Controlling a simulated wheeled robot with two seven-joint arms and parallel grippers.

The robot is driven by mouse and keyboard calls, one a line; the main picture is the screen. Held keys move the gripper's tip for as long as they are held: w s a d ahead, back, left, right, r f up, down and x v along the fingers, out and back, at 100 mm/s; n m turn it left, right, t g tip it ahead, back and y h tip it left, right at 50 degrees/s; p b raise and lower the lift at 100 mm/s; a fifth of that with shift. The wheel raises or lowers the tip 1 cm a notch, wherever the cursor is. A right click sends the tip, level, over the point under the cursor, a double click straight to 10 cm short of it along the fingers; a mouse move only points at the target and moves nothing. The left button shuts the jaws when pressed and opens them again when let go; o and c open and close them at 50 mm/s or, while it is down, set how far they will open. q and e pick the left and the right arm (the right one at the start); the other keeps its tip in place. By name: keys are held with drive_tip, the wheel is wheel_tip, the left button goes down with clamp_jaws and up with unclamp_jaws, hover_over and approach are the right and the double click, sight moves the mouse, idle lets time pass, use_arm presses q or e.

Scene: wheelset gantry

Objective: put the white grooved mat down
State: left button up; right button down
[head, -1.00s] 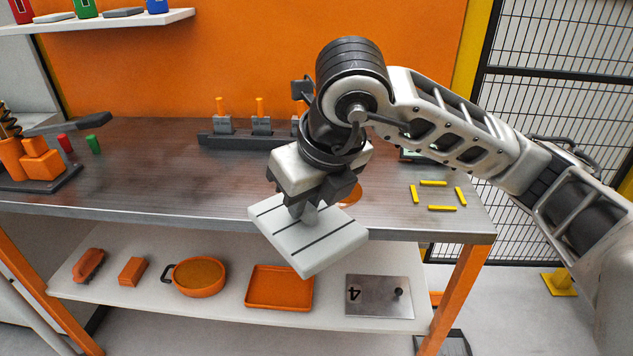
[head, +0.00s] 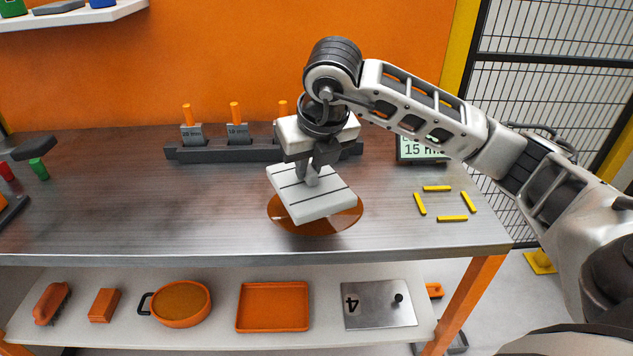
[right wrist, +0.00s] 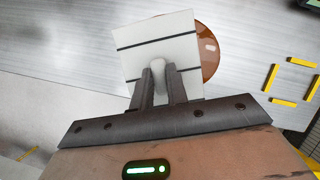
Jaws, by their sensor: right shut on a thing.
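The white grooved mat (head: 318,205) is a pale square plate with dark grooves and a knob on top. My right gripper (head: 312,178) is shut on the knob and holds the mat tilted over an orange-brown round patch (head: 350,221) on the metal workbench (head: 120,212). In the right wrist view the mat (right wrist: 150,60) covers part of the round patch (right wrist: 208,55), and the fingers (right wrist: 158,85) close on the knob. I cannot tell whether the mat's edge touches the bench. My left gripper is not in view.
Yellow strips (head: 452,218) mark a square to the right, below a small display (head: 421,149). A dark rack (head: 215,152) with orange-handled blocks stands behind. The bench left of the patch is mostly clear. A lower shelf (head: 225,291) holds an orange tray (head: 273,326) and a pan (head: 181,303).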

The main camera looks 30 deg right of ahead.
sight(317, 184)
drive_tip(key=shift+w+d+f, duration=0.3)
drive_tip(key=shift+d+f, duration=0.15)
drive_tip(key=shift+f, duration=0.2)
drive_tip(key=shift+w+d+f, duration=0.3)
drive_tip(key=shift+d+f, duration=0.15)
drive_tip(key=shift+f, duration=0.15)
drive_tip(key=f, duration=0.1)
drive_tip(key=f+p, duration=0.1)
drive_tip(key=f, duration=0.1)
drive_tip(key=shift+w+d, duration=0.15)
drive_tip(key=shift+d, duration=0.25)
drive_tip(key=shift+f, duration=0.5)
drive_tip(key=c, duration=1.4)
unclamp_jaws()
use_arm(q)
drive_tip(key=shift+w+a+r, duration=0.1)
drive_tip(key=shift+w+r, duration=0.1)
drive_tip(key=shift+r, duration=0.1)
use_arm(e)
drive_tip(key=b+v, duration=0.1)
drive_tip(key=v, duration=1)
drive_tip(key=shift+w+a, duration=0.1)
drive_tip(key=shift+s+r, duration=0.3)
drive_tip(key=shift+r, duration=0.2)
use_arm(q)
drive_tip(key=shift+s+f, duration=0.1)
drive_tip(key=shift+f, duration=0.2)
